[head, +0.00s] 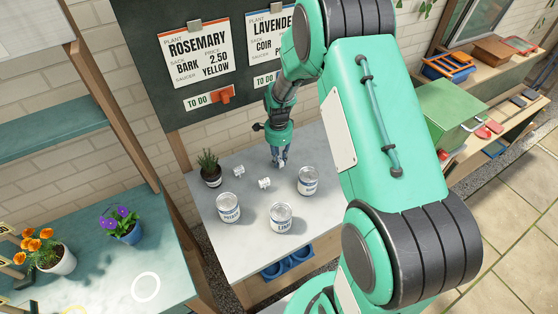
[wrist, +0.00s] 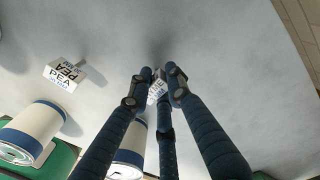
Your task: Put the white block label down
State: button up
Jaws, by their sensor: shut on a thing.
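My gripper (head: 281,157) points down over the back of the grey potting table (head: 240,255). In the wrist view its dark blue fingers (wrist: 158,80) are closed around a small white block label (wrist: 157,90) with dark print, partly hidden by the fingers. In the head view the held block (head: 282,164) is a small white spot at the fingertips. I cannot tell whether it touches the tabletop. A second white block label (head: 264,183) lies on the table to the left; a block reading PEA (wrist: 64,76) shows in the wrist view.
Three labelled cans stand in front: left (head: 229,208), middle (head: 281,218) and right (head: 308,181). Another small white piece (head: 239,170) lies near a dark potted herb (head: 210,170). A chalkboard (head: 190,70) with plant cards rises behind the table.

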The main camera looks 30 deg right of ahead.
aim_at(279, 157)
jog(key=shift+f, duration=0.1)
jog(key=o, duration=0.9)
jog(key=shift+c, duration=0.2)
notch_tip(279, 157, up, 12)
jog(key=p, duration=0.3)
jog(key=shift+w, duration=0.15)
jog(key=shift+r, duration=0.2)
